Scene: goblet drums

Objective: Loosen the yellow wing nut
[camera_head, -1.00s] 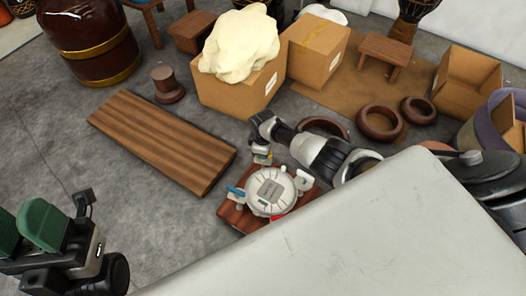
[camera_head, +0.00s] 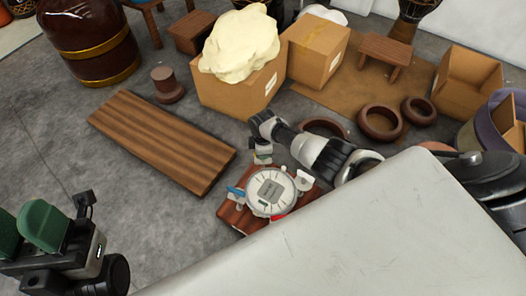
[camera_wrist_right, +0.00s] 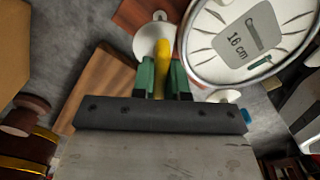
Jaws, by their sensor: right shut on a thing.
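A round white drum head (camera_head: 271,191) in a metal rim sits on a reddish-brown wooden base (camera_head: 234,216). Its printed "16 cm" label shows in the right wrist view (camera_wrist_right: 240,40). The yellow wing nut (camera_wrist_right: 162,52) is beside the rim. My right gripper (camera_wrist_right: 163,76) is shut on it, with one green finger on each side. In the head view my right gripper (camera_head: 262,155) hides most of this nut. A blue wing nut (camera_head: 236,192), a white one (camera_head: 305,180) and a red one (camera_head: 277,217) sit around the rim. My left gripper (camera_head: 22,230) is open and empty, far from the drum.
A wooden plank (camera_head: 162,142) lies left of the drum. Cardboard boxes (camera_head: 240,97) with a cream hide (camera_head: 240,45) stand behind. Dark rings (camera_head: 380,122) lie behind my right arm. A pale panel (camera_head: 340,235) covers the foreground. Bare floor lies left of the plank.

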